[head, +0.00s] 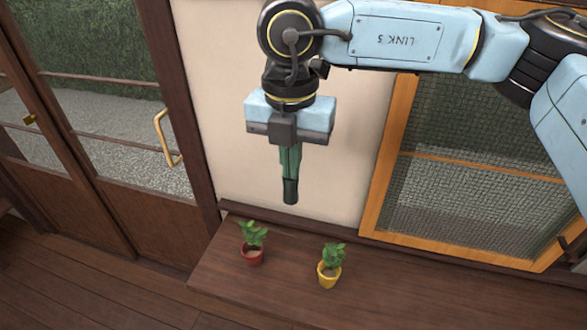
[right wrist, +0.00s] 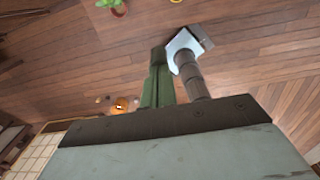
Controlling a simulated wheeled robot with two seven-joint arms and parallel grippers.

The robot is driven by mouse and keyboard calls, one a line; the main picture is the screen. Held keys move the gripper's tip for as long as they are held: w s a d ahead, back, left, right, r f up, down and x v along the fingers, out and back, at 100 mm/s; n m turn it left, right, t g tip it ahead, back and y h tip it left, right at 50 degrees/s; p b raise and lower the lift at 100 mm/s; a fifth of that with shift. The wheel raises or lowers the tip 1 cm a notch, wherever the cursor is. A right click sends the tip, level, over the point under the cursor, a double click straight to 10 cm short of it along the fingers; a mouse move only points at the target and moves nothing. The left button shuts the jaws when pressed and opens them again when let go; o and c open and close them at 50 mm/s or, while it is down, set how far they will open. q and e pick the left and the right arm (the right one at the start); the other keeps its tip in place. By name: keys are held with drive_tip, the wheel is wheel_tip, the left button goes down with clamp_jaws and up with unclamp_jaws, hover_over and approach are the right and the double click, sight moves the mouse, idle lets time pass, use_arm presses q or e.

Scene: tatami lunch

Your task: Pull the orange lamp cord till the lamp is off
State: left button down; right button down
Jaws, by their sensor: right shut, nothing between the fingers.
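My right gripper (head: 290,198) hangs down in the upper middle of the head view, in front of the pale wall. Its green fingers are shut with nothing between them. In the right wrist view the shut fingers (right wrist: 158,60) point out over the wooden floor. No lamp cord can be made out in either view. A small orange thing (right wrist: 120,106) lies far off in the right wrist view, too small to tell what it is. My left gripper is in neither view.
A wooden ledge (head: 225,285) below the gripper holds a plant in a red pot (head: 252,255) and a plant in a yellow pot (head: 328,272). A glazed door with a brass handle (head: 166,138) is at left. An orange-framed window (head: 395,130) is at right.

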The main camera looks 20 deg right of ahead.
wheel_tip(320, 180, up, 11)
drive_tip(key=b, duration=0.2)
idle(1.7)
